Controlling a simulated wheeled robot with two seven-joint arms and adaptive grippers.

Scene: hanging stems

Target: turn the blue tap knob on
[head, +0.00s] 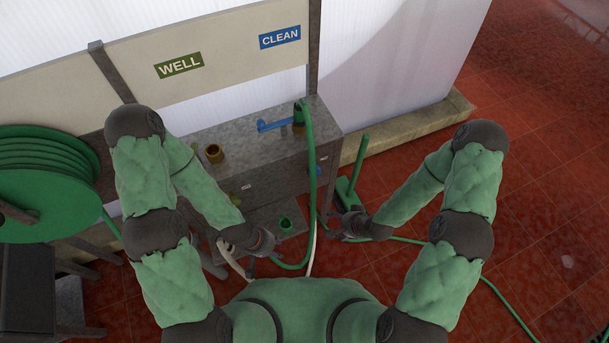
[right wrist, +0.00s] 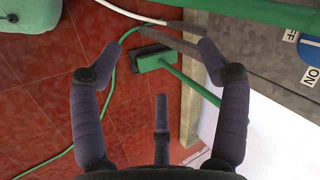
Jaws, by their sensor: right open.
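A blue knob (right wrist: 309,50) shows at the right edge of the right wrist view, partly cut off, on a grey panel beside white OFF and ON labels. I cannot make it out in the head view. A blue tap (head: 272,125) sits on the bench top under the CLEAN sign. My right gripper (head: 338,226) is beside the bench's right front, apart from it. In the right wrist view its fingers (right wrist: 160,55) are spread and empty, with the knob to their right. My left gripper (head: 258,254) is low before the bench; its fingers are unclear.
A green hose (head: 310,170) hangs down the bench (head: 260,155) front. A green-handled broom (head: 353,175) stands right of the bench, near my right gripper; its head (right wrist: 153,60) lies behind the fingers in the wrist view. A hose reel (head: 45,185) is at left. Red floor at right is mostly clear.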

